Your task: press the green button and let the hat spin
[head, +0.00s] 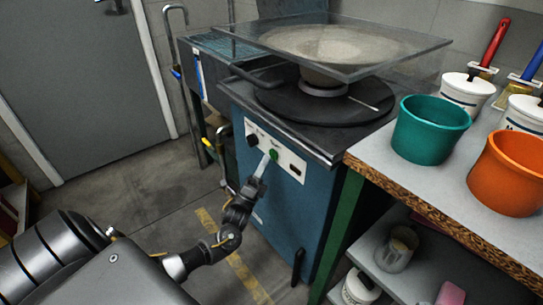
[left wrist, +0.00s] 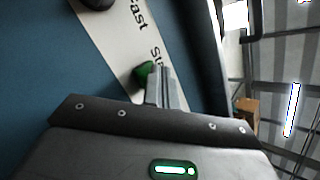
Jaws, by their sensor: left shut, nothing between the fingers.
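The green button (head: 273,154) sits on the white control panel (head: 292,162) on the front of the blue hat press (head: 263,178). The hat (head: 325,44) lies on the press under a clear cover. My left gripper (head: 262,163) is shut and empty, with its fingertips at the button. In the left wrist view the shut fingers (left wrist: 165,88) are right beside the green button (left wrist: 145,73) and partly cover it. I cannot tell whether they touch it. My right gripper is in neither view.
A wooden-edged shelf (head: 440,215) stands to the right, with a teal bucket (head: 430,130), an orange bucket (head: 508,172) and white paint pots (head: 467,93) on top. A grey door (head: 85,80) is at the left. The floor in front of the press is clear.

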